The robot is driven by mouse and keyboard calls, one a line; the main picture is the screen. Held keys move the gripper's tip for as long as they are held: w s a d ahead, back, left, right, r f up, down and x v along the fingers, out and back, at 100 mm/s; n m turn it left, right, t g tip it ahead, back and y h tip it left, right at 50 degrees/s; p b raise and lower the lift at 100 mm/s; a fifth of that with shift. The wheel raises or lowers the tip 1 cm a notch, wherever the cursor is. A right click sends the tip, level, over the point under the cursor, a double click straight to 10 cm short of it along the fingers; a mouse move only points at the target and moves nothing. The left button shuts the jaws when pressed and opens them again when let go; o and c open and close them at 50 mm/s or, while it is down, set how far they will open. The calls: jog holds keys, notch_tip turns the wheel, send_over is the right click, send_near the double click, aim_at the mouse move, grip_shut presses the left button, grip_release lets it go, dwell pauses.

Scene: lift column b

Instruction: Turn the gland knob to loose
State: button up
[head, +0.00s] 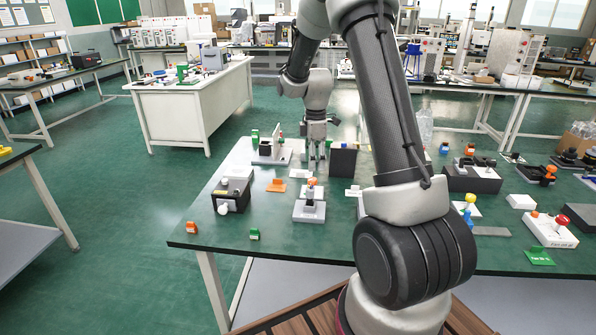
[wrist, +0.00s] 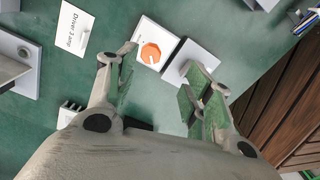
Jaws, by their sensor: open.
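My gripper (head: 318,151) hangs pointing down over the far left part of the green bench in the head view. In the wrist view my gripper (wrist: 164,66) is open, with its fingers spread wide and nothing between them. An orange faceted knob (wrist: 151,53) on a white plate (wrist: 148,35) lies beyond the fingertips, nearer the left finger. No finger appears to touch it. I cannot read a gland label or a loose mark, so I cannot tell whether this is the gland knob.
A white card (wrist: 73,30) with printed text lies left of the knob in the wrist view. In the head view a black box (head: 342,161) stands right of my gripper, and a grey fixture (head: 270,152) stands left. Bare bench (head: 270,215) shows toward the front.

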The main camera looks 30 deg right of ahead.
aim_at(312, 179)
jog(key=shift+w+r+n, duration=0.1)
jog(key=shift+w+n, duration=0.4)
jog(key=shift+w, duration=0.1)
jog(key=shift+n, duration=1)
notch_tip(312, 179, down, 8)
jog(key=shift+r, duration=0.1)
jog(key=shift+c, duration=0.3)
jog(key=c, duration=1)
